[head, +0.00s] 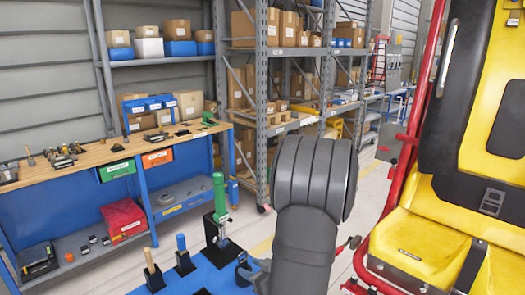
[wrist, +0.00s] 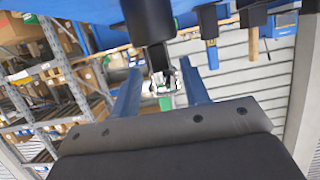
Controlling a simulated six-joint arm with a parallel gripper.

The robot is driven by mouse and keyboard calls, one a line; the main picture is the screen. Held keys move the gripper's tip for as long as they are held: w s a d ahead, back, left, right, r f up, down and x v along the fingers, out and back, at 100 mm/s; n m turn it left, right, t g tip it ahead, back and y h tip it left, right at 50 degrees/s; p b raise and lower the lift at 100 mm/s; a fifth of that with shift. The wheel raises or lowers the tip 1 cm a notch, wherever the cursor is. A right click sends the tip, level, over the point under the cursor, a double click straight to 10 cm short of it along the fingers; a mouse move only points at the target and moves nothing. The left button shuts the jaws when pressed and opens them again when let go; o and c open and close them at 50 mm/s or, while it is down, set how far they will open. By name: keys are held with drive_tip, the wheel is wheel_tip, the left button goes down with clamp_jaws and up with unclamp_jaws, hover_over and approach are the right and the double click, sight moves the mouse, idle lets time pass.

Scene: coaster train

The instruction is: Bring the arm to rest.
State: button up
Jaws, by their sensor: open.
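My gripper (wrist: 160,68) is open, with its two blue fingers spread apart and nothing visibly held between them. A tool with a metal shaft and some green shows beyond the gap between the fingers in the wrist view, and I cannot tell its distance. In the head view my arm bends down at the front middle, and its end is mostly hidden behind my own links. A green-handled tool (head: 219,192) stands upright in a black holder on the blue tray (head: 205,280), left of my arm.
A wooden-handled tool (head: 151,262) and a blue-handled tool (head: 182,246) stand in holders on the tray. A workbench (head: 100,165) with small parts is at left. Shelves of boxes stand behind. A yellow seat (head: 430,240) with a red frame (head: 400,165) is close at right.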

sight(243, 253)
drive_tip(key=x, duration=0.4)
drive_tip(key=shift+w+a+f, duration=0.15)
drive_tip(key=shift+a, duration=0.1)
wheel_tip(243, 253, up, 5)
drive_tip(key=shift+d+f, duration=0.1)
drive_tip(key=shift+f, duration=0.15)
drive_tip(key=shift+s+d+r, duration=0.3)
drive_tip(key=shift+d, duration=0.35)
